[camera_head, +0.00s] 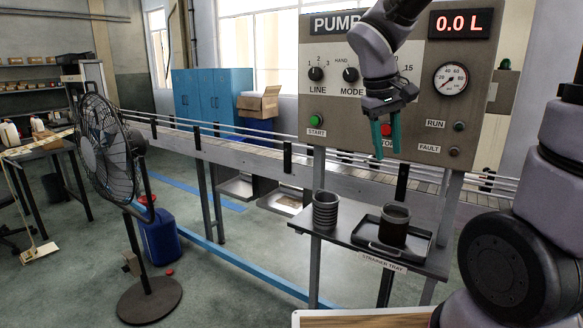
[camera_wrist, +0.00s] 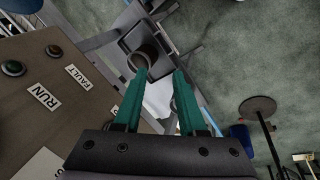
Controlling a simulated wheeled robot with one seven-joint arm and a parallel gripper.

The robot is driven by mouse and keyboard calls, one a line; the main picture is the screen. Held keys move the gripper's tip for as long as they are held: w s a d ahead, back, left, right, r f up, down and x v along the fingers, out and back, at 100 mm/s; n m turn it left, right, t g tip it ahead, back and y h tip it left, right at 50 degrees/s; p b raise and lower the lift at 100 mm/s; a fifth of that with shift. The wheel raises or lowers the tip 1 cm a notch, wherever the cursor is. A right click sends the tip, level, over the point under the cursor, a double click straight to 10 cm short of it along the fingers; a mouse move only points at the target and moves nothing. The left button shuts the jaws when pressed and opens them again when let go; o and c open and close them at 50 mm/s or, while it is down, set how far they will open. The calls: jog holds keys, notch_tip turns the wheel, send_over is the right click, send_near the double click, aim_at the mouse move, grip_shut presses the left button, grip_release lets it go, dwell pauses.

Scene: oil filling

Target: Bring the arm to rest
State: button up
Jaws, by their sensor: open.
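My gripper (camera_head: 386,135) hangs in front of the pump panel (camera_head: 330,100), over the lower part of its face. Its two green fingers are apart with nothing between them. In the wrist view my gripper (camera_wrist: 157,78) points down past the panel (camera_wrist: 50,110) towards the shelf below. The arm bends down from the top of the head view and is clear of the shelf. One finger partly covers a red button and its label on the panel.
Below, a shelf labelled "strainer tray" bears a ribbed grey cylinder (camera_head: 326,210) and a dark cup (camera_head: 394,226) in a black tray (camera_head: 425,243). A conveyor (camera_head: 240,155) runs behind. A black fan (camera_head: 105,145) and blue can (camera_head: 160,238) stand at left. The display reads 0.0 L.

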jog(key=s+d+r+m+t+y, duration=0.3)
jog(key=s+r+m+t+y, duration=0.1)
jog(key=s+r, duration=0.4)
jog(key=shift+s+d+r+m+t+y, duration=0.35)
jog(key=shift+r+m+t, duration=0.35)
jog(key=shift+m, duration=0.7)
